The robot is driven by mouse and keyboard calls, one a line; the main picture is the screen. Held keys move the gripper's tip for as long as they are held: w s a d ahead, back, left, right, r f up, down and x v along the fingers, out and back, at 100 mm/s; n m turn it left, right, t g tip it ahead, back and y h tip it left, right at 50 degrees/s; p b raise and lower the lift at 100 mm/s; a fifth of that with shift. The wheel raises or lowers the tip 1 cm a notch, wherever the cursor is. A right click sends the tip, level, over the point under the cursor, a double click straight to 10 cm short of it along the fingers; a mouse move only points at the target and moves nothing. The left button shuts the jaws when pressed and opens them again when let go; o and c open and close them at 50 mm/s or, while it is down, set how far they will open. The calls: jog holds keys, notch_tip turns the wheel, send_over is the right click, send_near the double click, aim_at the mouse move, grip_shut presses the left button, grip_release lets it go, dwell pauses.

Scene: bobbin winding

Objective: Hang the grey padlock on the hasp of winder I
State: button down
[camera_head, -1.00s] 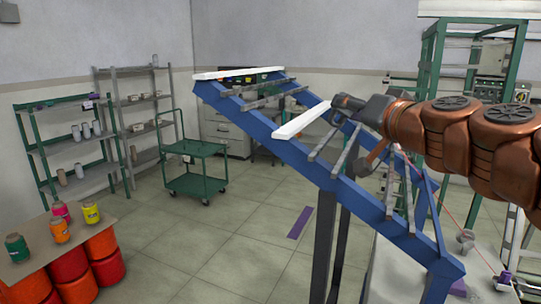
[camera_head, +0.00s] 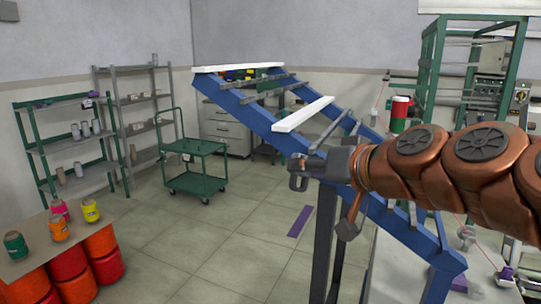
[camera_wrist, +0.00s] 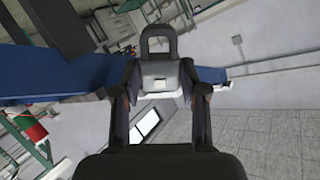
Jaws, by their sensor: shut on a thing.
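The grey padlock (camera_wrist: 160,75) is between the two fingers of my gripper (camera_wrist: 162,88) in the wrist view, with its shackle pointing to the top of the picture. In the head view, the padlock (camera_head: 298,173) sticks out to the left of my gripper (camera_head: 312,170), in front of the blue sloped frame. My gripper is shut on the padlock and holds it in the air. Green-framed machinery (camera_head: 432,75) stands at the right; I cannot tell which part is winder I. I cannot make out a hasp in either view.
The blue sloped frame (camera_head: 262,118) with white boards (camera_head: 303,114) runs behind my gripper. A green cart (camera_head: 197,183), shelves (camera_head: 60,140) and a table (camera_head: 20,262) with coloured spools stand left. The floor between them is mostly clear, apart from a purple strip (camera_head: 300,221).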

jog(key=shift+s+a+f+g, duration=0.2)
jog(key=shift+s+f, duration=0.15)
jog(key=shift+f, duration=0.35)
jog(key=shift+s+a+f+g, duration=0.2)
jog(key=shift+s+f, duration=0.15)
jog(key=shift+f, duration=0.3)
jog(key=shift+d, duration=0.1)
